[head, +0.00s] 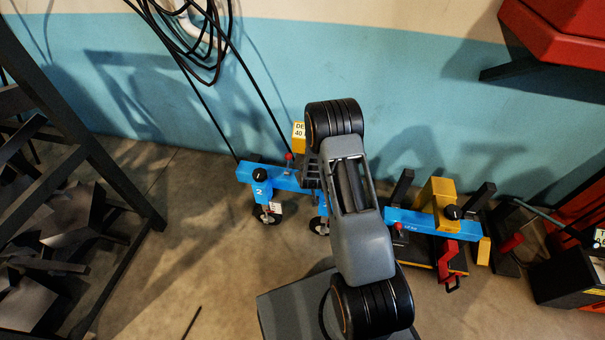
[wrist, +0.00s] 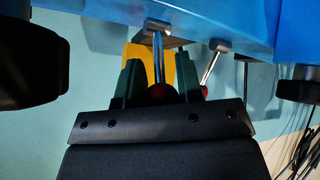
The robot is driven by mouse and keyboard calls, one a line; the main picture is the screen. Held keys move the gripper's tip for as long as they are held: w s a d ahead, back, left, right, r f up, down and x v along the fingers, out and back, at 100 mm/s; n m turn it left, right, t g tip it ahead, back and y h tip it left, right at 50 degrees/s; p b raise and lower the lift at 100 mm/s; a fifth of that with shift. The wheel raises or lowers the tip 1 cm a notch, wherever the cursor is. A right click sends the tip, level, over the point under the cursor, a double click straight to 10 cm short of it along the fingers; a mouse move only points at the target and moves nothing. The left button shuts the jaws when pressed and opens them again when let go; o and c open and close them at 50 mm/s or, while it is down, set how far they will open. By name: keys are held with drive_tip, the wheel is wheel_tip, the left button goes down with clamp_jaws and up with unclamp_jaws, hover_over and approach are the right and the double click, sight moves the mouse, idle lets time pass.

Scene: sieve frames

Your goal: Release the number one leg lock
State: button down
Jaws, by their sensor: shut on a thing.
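In the wrist view, my gripper (wrist: 160,78) is shut on a metal lever (wrist: 158,55) at its red ball knob (wrist: 160,93). The lever comes out of a blue beam (wrist: 235,18) across the top. A second lever (wrist: 213,62) with a red knob (wrist: 204,90) stands apart, just right of the fingers. No number shows there, so I cannot tell which lock is held. In the head view, the blue beam (head: 226,171) carries a black knob (head: 260,175), a red-tipped lever (head: 289,157) and a leg marked 2 (head: 259,192). My arm hides the beam's middle and my gripper.
Another blue beam section (head: 408,217) with a yellow block (head: 437,196) and red-handled parts (head: 449,262) lies right of my arm. A dark rack (head: 85,150) stands left, a red cabinet (head: 560,35) overhangs upper right. Black cables (head: 205,50) hang behind.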

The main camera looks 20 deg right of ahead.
drive_tip(key=shift+s+a+f, duration=0.15)
drive_tip(key=shift+s+f, duration=0.05)
idle(0.3)
drive_tip(key=c, duration=1.1)
unclamp_jaws()
drive_tip(key=shift+o, duration=1.3)
drive_tip(key=shift+w+r, duration=0.1)
drive_tip(key=p+v, duration=0.4)
drive_tip(key=v, duration=0.9)
drive_tip(key=shift+s+r, duration=0.2)
drive_tip(key=shift+s, duration=0.2)
